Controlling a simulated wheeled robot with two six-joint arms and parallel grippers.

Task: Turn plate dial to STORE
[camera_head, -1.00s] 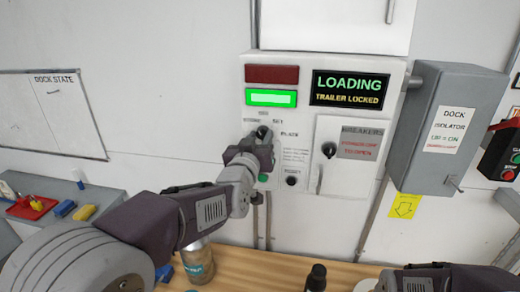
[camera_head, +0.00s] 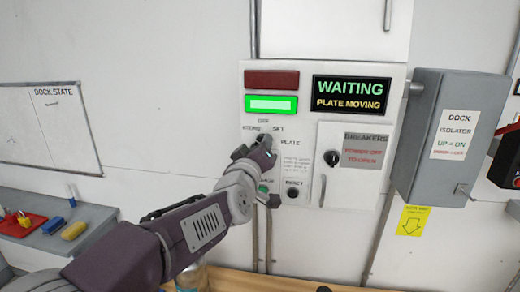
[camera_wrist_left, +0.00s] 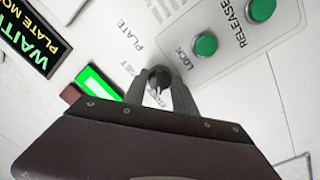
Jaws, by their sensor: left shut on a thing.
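The plate dial (camera_wrist_left: 158,78) is a small dark round knob on the white control panel (camera_head: 300,115). STORE, SET and a middle label that is hard to read are printed above it. My left gripper (camera_head: 264,142) is at the dial and mostly hides it in the head view. In the left wrist view my left gripper (camera_wrist_left: 161,86) has one finger on each side of the knob, shut on it. Part of the STORE label shows between the fingers. I cannot clearly tell where the dial points. My right gripper is not in view.
The display (camera_head: 350,94) reads WAITING, PLATE MOVING. The green lamp (camera_head: 271,104) is lit. Green LOCK (camera_wrist_left: 205,45) and RELEASE (camera_wrist_left: 261,9) buttons sit near the dial. The breaker door (camera_head: 347,165) and grey dock isolator box (camera_head: 459,135) are to the right.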

